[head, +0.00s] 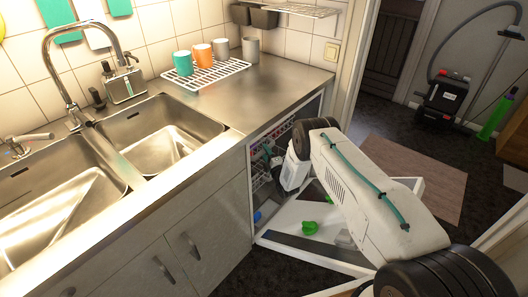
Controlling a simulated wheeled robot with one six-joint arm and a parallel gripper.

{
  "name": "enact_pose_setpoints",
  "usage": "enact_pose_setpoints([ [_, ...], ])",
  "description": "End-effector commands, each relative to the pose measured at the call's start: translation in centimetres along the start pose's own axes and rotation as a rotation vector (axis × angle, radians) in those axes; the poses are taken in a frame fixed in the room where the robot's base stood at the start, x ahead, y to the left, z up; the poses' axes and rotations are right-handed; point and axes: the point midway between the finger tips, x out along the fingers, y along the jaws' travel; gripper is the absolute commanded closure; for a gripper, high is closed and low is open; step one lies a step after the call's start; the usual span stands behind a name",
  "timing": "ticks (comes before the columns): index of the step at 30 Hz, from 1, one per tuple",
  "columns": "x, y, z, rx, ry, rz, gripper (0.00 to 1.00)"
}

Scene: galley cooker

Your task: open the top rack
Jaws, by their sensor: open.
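The dishwasher under the counter stands open, with its white door (300,222) folded down. The top rack (262,142) shows in the upper part of the opening, with small coloured items in it. It appears to sit inside the cabinet, and my arm covers its right part. My gripper (270,156) is at the front of the opening, close to the top rack. It is open, small and dark here, and I cannot tell whether it touches the rack. A lower rack (260,178) shows partly below.
A green item (309,227) lies on the lowered door. Cups stand on a white drying rack (205,74) on the counter, right of the double sink (160,140). A vacuum cleaner (442,100) stands at the back right. The floor mat (425,170) is clear.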

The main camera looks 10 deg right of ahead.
Motion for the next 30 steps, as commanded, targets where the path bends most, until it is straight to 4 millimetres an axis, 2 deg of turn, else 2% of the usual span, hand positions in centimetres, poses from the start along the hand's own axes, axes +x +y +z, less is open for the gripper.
enact_pose_setpoints([
  [4,1.3,0.0,-0.1,0.001,0.001,0.0,0.58],
  [13,1.6,0.0,0.0,0.002,0.0,-0.001,0.58],
  [14,1.6,0.0,0.0,0.002,0.0,-0.001,0.63],
  [18,1.6,0.0,0.0,0.002,0.0,-0.001,1.0],
  [25,1.6,-0.1,-0.2,0.003,0.003,-0.002,1.0],
  [30,1.4,-0.1,-1.6,0.006,0.021,-0.005,1.0],
])
